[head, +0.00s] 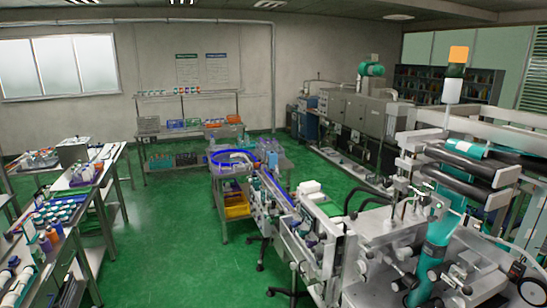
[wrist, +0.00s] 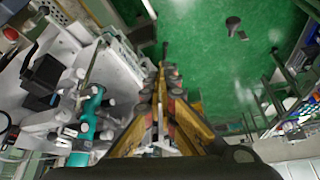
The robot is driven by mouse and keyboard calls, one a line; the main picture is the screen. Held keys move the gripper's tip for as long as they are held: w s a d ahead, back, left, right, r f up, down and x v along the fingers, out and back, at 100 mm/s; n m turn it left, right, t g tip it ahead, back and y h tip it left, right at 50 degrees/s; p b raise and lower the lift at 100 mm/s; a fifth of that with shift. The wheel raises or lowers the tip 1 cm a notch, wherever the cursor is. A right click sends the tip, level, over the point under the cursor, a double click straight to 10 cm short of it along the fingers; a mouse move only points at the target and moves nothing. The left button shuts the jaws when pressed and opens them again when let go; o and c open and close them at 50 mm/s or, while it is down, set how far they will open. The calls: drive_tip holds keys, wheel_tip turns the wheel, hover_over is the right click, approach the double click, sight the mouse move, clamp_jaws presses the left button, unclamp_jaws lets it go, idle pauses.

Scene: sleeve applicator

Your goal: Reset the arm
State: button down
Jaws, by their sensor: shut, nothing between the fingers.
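My gripper (wrist: 167,80) shows in the wrist view, with its yellow and dark fingers converging at the middle of the picture. It is shut, with nothing held between the fingertips. It hangs over the scene beside the sleeve applicator (wrist: 62,95), which fills the left of the wrist view. The same machine (head: 390,240), grey metal with dark rollers and a teal column (head: 435,250), stands at the right of the head view. My arm and gripper cannot be made out in the head view.
Green floor (head: 165,230) lies open between the machine line and a left bench (head: 95,195) crowded with bottles and parts. A blue-rimmed round feeder (head: 233,160) stands mid-room. A shelf rack (head: 187,125) stands at the back. In the wrist view, a crowded bench (wrist: 300,125) is at right.

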wheel_tip(320, 180, down, 20)
drive_tip(key=b, duration=1.8)
idle(0.5)
